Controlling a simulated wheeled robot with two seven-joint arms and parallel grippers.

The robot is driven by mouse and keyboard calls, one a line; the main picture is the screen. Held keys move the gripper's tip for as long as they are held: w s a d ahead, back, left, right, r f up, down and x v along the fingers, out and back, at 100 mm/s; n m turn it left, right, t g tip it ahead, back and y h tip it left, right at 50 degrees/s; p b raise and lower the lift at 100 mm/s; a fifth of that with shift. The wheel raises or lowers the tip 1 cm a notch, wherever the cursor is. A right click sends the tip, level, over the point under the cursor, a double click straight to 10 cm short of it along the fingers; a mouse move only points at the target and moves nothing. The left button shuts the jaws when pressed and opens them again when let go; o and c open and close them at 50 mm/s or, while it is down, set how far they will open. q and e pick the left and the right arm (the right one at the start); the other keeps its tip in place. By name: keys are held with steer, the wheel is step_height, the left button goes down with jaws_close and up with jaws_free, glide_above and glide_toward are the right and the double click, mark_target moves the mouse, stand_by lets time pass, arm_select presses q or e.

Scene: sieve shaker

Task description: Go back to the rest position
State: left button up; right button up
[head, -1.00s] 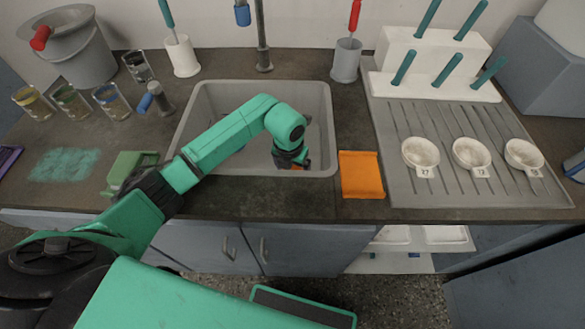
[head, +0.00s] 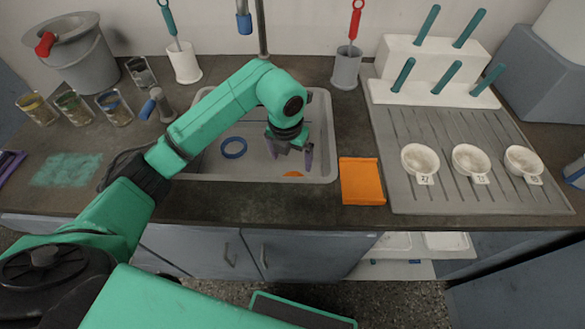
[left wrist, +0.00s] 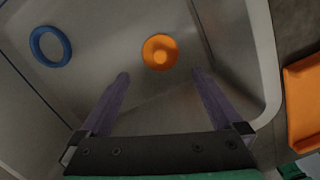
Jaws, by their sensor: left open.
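My left gripper (head: 290,158) is open over the right part of the sink (head: 200,98). In the left wrist view its two purple fingers (left wrist: 160,85) are spread with nothing between them. An orange round plug-like piece (left wrist: 160,52) lies on the sink floor beyond the fingertips; in the head view only part of it (head: 293,174) shows below the gripper. A blue ring (head: 233,148) lies on the sink floor left of the gripper, and it also shows in the left wrist view (left wrist: 50,46). My right gripper is not in view.
An orange cloth-like item (head: 362,181) lies right of the sink. White bowls (head: 420,160) stand on the grey drainboard (head: 450,198). Glass jars (head: 75,107) and a grey bucket (head: 85,60) stand at the left. The tap (head: 262,30) rises behind the sink.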

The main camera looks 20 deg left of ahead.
arm_select(q)
steer(key=shift+s+r, duration=0.15)
steer(key=shift+r, duration=0.85)
